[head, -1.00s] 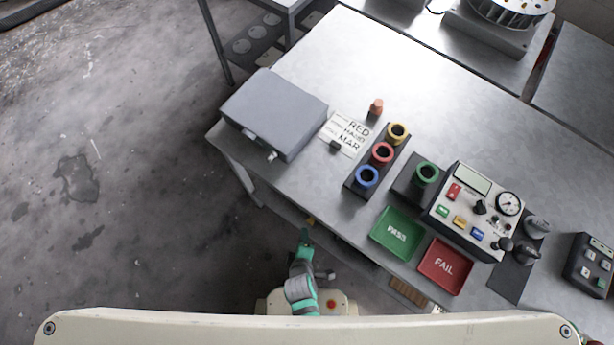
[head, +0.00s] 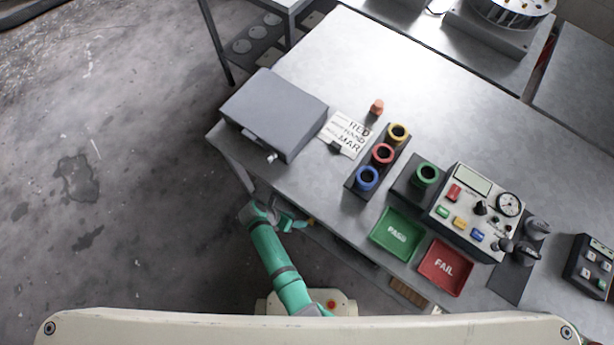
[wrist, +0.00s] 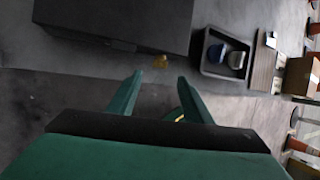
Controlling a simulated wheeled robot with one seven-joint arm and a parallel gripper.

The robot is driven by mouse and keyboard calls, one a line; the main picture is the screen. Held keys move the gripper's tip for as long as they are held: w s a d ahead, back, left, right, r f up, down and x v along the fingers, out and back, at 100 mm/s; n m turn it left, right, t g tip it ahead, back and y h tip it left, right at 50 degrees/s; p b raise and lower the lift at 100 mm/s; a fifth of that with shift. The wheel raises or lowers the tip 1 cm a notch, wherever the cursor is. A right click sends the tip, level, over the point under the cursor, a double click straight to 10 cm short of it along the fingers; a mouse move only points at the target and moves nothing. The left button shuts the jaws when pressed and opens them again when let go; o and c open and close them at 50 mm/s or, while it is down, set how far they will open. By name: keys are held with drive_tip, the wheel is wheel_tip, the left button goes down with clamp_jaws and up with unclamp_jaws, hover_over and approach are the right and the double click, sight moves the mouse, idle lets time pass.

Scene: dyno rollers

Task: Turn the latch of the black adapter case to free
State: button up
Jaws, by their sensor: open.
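In the wrist view a black box-like case (wrist: 115,18) fills the upper left. A small brass-coloured piece (wrist: 160,62), perhaps its latch, shows by its lower right edge; how it is turned is too small to tell. My gripper (wrist: 156,80) is open and empty, its two green fingers pointing toward this piece with a gap between. In the head view my gripper (head: 307,222) is low at the front edge of the table, right of the grey case, partly hidden. The black case cannot be made out there.
A grey case (head: 275,108) with a small silver catch stands on the table's left end. A rack of coloured rings (head: 377,160), green PASS tray (head: 397,233) and red FAIL tray (head: 445,267) lie to its right. The wrist view shows a dark tray (wrist: 207,66) and cardboard box (wrist: 301,76).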

sight(310, 222)
drive_tip(key=x, duration=0.9)
drive_tip(key=shift+d+f, duration=0.15)
drive_tip(key=shift+f, duration=0.15)
drive_tip(key=c, duration=1.1)
